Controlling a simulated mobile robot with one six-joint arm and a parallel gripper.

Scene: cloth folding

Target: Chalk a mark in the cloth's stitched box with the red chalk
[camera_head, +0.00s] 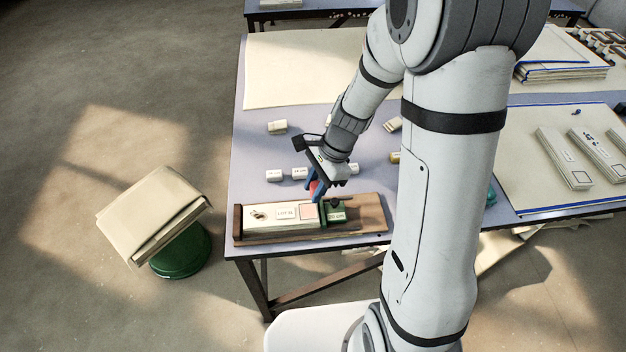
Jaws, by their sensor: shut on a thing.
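The folded cream cloth (270,216) lies in a brown wooden tray (371,212) at the table's front left. It bears a dark emblem, a printed label and a red-outlined stitched box (307,212) near its right end. My gripper (316,190) points down just above and behind that box. It is shut on the red chalk (314,187), which shows between the blue fingers. Whether the chalk's lower end touches the cloth I cannot tell. No chalk mark is clear inside the box at this size.
A dark green block (333,211) stands at the cloth's right end. Several small pale labelled blocks (275,175) lie behind the tray. My arm hides the table's middle. A cream board (560,196) with long folded cloths is at right. A green stool (183,253) with folded cloth stands left.

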